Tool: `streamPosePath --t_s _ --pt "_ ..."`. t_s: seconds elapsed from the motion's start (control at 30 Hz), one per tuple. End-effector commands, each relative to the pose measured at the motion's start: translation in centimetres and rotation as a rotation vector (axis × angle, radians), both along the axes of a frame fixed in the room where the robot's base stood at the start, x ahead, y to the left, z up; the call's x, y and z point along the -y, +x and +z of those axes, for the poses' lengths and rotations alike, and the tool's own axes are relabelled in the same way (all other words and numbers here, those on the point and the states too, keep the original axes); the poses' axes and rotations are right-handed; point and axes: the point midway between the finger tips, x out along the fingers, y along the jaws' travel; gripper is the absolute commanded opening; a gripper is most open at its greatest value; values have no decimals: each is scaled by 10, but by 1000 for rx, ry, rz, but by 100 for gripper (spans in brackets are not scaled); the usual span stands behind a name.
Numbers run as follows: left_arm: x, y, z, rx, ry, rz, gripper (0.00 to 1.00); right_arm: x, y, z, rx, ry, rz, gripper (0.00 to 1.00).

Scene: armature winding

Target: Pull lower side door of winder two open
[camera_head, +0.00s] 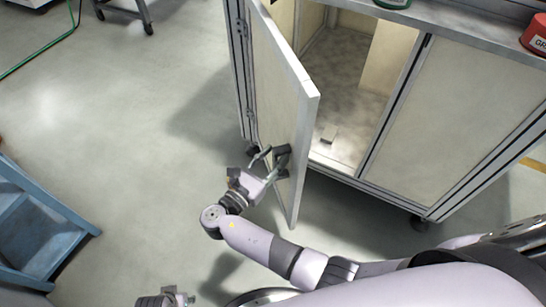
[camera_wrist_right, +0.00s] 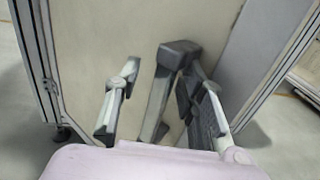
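The lower side door (camera_head: 280,95) of the winder cabinet (camera_head: 450,120) stands swung wide open, its pale panel angled toward me. A dark handle (camera_head: 283,158) sits on its outer face near the free edge. My right gripper (camera_head: 269,163) is at this handle. In the right wrist view, the handle (camera_wrist_right: 177,55) lies between the open fingers of my right gripper (camera_wrist_right: 158,78). There is a clear gap to the left finger; the right finger is close beside the handle, contact unclear. My left gripper (camera_head: 168,299) is partly in view at the bottom edge, its fingers unclear.
A closed panel is to the right. Red (camera_head: 536,35) and green (camera_head: 392,2) containers stand on top. A blue step-like frame (camera_head: 40,235) is at left. The floor left of the door is free.

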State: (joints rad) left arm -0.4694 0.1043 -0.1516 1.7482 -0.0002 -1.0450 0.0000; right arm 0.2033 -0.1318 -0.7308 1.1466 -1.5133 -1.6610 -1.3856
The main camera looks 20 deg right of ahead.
Motion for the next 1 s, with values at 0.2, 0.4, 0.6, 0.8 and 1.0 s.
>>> streamPosePath --t_s 0.2,0.4,0.6,0.8,1.0 --pt "0 0 0 0 -1 1 40 0 1 11 4 2 0 37" --pt "0 0 0 0 -1 1 40 0 0 47 5 5 0 37" --pt "0 0 0 0 0 0 40 0 0 82 3 3 0 37" --pt "0 0 0 0 0 0 40 0 0 99 -1 1 0 37" --pt "0 0 0 0 0 0 40 0 0 100 -1 -1 0 37"
